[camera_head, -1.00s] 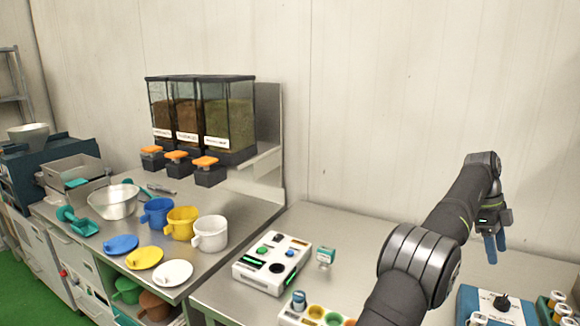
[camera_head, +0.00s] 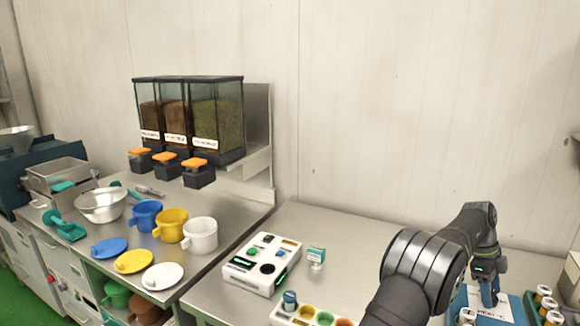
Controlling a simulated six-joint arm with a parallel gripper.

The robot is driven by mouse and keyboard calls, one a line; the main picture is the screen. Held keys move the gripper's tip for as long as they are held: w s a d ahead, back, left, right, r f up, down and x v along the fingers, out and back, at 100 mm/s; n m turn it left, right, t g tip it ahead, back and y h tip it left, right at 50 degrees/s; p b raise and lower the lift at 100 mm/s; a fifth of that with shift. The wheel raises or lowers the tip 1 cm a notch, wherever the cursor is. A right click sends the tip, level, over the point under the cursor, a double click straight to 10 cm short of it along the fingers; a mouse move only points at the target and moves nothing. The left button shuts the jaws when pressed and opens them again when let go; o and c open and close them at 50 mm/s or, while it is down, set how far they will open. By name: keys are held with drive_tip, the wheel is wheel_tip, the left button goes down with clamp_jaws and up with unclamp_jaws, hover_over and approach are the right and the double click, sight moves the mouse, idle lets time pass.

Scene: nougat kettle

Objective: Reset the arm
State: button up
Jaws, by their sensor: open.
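A white button box (camera_head: 262,264), a small green-and-white item (camera_head: 316,257) and a tray with coloured round wells (camera_head: 308,316) are on the steel table. Cups (camera_head: 200,235), lids (camera_head: 162,276), a metal bowl (camera_head: 101,205) and dispensers (camera_head: 190,120) stand left. Several small cylinders (camera_head: 546,305) are far right.

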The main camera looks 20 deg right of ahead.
drive_tip(key=shift+r, duration=0.1)
drive_tip(key=v, duration=1.7)
drive_tip(key=x, duration=1.7)
drive_tip(key=shift+s+f, duration=0.1)
drive_tip(key=shift+f, duration=0.15)
drive_tip(key=shift+a+r+n+h, duration=0.1)
drive_tip(key=shift+r+n+h, duration=0.15)
drive_tip(key=shift+n, duration=0.75)
drive_tip(key=n+t+h, duration=0.1)
drive_tip(key=n, duration=0.5)
drive_tip(key=shift+s+t+h, duration=0.1)
drive_tip(key=shift+t+h, duration=0.25)
drive_tip(key=shift+t, duration=0.05)
drive_tip(key=n+t, duration=0.1)
drive_tip(key=n, duration=0.2)
drive_tip(key=shift+a, duration=0.1)
drive_tip(key=shift+s+n+t+h, duration=0.15)
drive_tip(key=shift+n+t, duration=0.35)
drive_tip(key=shift+n, duration=0.6)
drive_tip(key=shift+n+t+h, duration=0.15)
drive_tip(key=shift+n+t, duration=0.35)
drive_tip(key=shift+n, duration=0.6)
